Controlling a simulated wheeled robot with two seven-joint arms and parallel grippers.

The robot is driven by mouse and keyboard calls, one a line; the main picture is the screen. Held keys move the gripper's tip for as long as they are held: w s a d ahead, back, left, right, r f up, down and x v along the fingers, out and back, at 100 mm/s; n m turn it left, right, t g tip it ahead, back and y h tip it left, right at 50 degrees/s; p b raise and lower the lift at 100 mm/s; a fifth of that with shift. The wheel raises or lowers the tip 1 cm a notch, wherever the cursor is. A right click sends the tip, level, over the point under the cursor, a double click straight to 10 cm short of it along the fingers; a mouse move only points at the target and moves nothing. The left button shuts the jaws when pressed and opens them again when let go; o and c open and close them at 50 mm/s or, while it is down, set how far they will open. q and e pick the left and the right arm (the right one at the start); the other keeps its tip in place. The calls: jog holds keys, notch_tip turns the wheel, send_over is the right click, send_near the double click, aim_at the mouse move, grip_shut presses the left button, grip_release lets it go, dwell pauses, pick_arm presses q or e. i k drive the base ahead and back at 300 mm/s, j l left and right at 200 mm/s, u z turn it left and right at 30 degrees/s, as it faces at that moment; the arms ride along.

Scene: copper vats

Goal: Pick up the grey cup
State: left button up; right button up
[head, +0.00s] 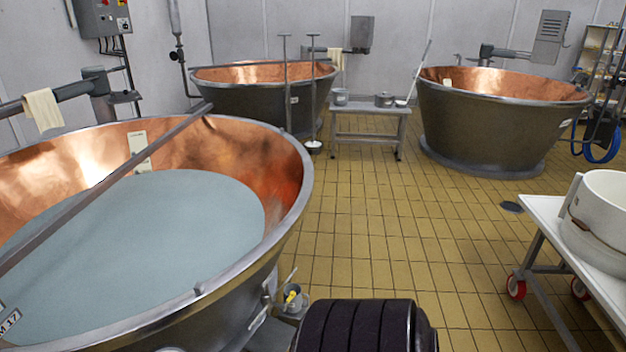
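A small grey cup-like container (292,290) with something yellow in it stands low beside the near copper vat, on a small grey ledge or stand. It is small in the picture, and I cannot tell for sure that it is the grey cup. A grey bucket-like vessel (340,97) and a grey pot (384,99) stand on a small metal table (371,112) farther back. Neither of my grippers shows in the head view.
The near copper vat (300,170), full of pale liquid, fills the left. Two more vats (265,105) (490,125) stand behind. A white wheeled table (545,212) with a white tub (602,205) is at right. The yellow tiled floor (400,230) between is mostly clear.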

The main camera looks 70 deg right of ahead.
aim_at(295, 304)
jog(key=z, duration=2.25)
jog(key=u, duration=0.4)
jog(key=i+l+u, duration=0.15)
jog(key=l+u, duration=0.25)
jog(key=i+l+u, duration=0.1)
jog(key=u, duration=0.25)
jog(key=l+u, duration=0.4)
jog(key=i+l, duration=0.05)
jog(key=l, duration=0.05)
